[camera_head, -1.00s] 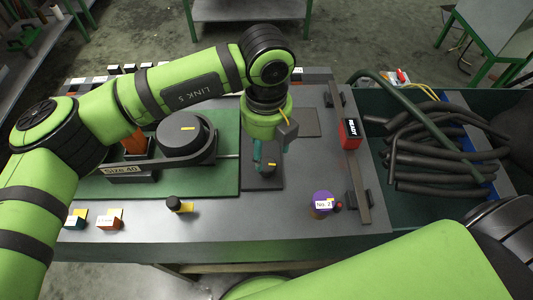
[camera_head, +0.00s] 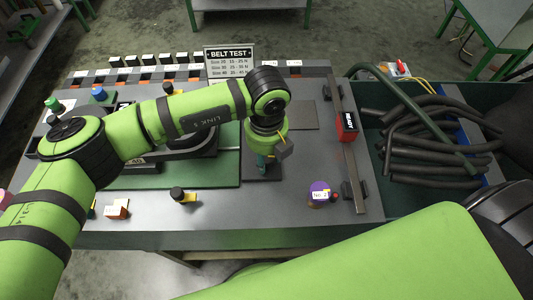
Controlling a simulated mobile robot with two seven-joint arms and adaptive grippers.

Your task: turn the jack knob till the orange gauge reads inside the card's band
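The belt test card (camera_head: 229,63) stands upright at the back of the bench, with rows for sizes 20, 30 and 40; its band figures are small. A dark belt (camera_head: 195,151) with a label ending in 40 lies on the green plate (camera_head: 227,172), largely behind my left arm. My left gripper (camera_head: 262,168) points down over the dark plate (camera_head: 268,172) beside the green one. Its fingertips are small and partly hidden, so I cannot tell whether they are open or touch the jack knob. The knob and the orange gauge are not clearly visible. My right gripper is out of view.
A red READY box (camera_head: 347,124) and a purple No. 2 piece (camera_head: 319,189) stand on the right of the bench. A black knob-like piece (camera_head: 178,193) is at the front. A bin of dark hoses (camera_head: 430,135) stands at right.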

